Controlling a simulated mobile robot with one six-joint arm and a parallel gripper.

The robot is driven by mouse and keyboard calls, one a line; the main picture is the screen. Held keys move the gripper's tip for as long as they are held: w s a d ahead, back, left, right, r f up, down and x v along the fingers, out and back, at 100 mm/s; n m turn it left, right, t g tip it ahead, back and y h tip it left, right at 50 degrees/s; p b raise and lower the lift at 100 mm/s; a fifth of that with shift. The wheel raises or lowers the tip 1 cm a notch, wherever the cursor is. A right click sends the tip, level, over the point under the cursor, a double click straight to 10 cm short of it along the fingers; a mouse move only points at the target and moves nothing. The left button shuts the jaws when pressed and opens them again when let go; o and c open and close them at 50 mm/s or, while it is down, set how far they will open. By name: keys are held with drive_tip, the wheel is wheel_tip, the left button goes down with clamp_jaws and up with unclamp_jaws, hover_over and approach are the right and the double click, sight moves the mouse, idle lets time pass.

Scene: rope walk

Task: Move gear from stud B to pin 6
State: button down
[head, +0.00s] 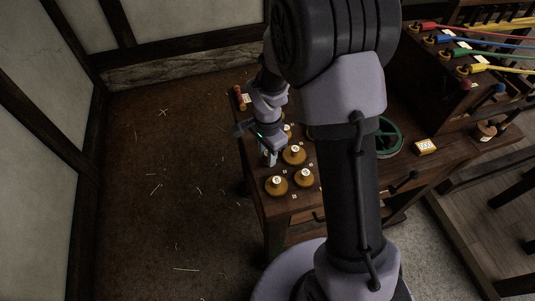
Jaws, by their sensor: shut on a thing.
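My gripper (268,158) points down over the left part of the wooden bench, at the left edge of a group of round wooden pieces. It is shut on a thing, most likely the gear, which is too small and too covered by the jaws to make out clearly. Round wooden pieces with white labelled tops stand just right of it (294,155) and in front of it (277,184), with another at the front right (304,178). A further one is partly hidden behind the wrist. I cannot tell which place is stud B or pin 6.
My arm hides the bench's middle. A red-handled thing (239,97) lies at its back left corner.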

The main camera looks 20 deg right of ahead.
drive_tip(key=shift+f, duration=0.2)
drive_tip(key=shift+f+b, duration=0.25)
drive_tip(key=shift+b, duration=0.25)
drive_tip(key=c, duration=1.1)
unclamp_jaws()
drive_tip(key=shift+o, duration=0.2)
wheel_tip(320, 180, up, 8)
drive_tip(key=p, duration=0.6)
drive_tip(key=shift+r, duration=0.15)
